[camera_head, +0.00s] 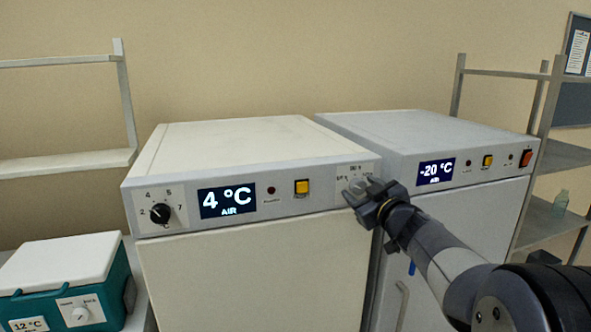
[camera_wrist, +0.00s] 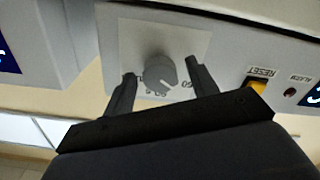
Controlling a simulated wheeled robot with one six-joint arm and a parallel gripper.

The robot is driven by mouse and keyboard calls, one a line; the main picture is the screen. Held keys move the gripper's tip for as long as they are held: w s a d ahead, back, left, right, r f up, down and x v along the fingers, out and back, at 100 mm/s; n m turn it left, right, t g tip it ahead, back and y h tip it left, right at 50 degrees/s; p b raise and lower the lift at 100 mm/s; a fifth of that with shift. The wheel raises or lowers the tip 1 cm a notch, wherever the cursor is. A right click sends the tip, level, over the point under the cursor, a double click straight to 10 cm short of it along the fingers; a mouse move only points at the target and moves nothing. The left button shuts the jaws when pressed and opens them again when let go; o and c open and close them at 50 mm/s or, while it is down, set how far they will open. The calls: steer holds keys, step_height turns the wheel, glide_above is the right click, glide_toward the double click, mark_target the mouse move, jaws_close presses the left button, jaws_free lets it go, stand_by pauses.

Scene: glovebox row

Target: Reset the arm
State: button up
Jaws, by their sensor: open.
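My arm reaches in from the lower right in the head view. My gripper (camera_head: 360,193) is at the right end of the front panel of the white 4 °C unit (camera_head: 235,143). In the wrist view, my gripper (camera_wrist: 161,69) is open, with one finger on each side of a grey round knob (camera_wrist: 160,74). The knob sits on a pale label plate. I cannot tell whether the fingers touch it. In the head view my gripper mostly hides this knob. A yellow button marked RESET (camera_wrist: 257,84) is beside the right finger.
The -20 °C unit (camera_head: 430,128) stands close on the right, behind my forearm. A teal cool box (camera_head: 75,285) with a white lid is at lower left. Shelves stand at the left (camera_head: 65,164) and right (camera_head: 553,225). A black dial (camera_head: 160,213) is on the 4 °C panel.

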steer(key=shift+m, duration=0.9)
steer(key=v, duration=0.9)
steer(key=shift+s, duration=0.15)
steer(key=shift+s+r, duration=0.1)
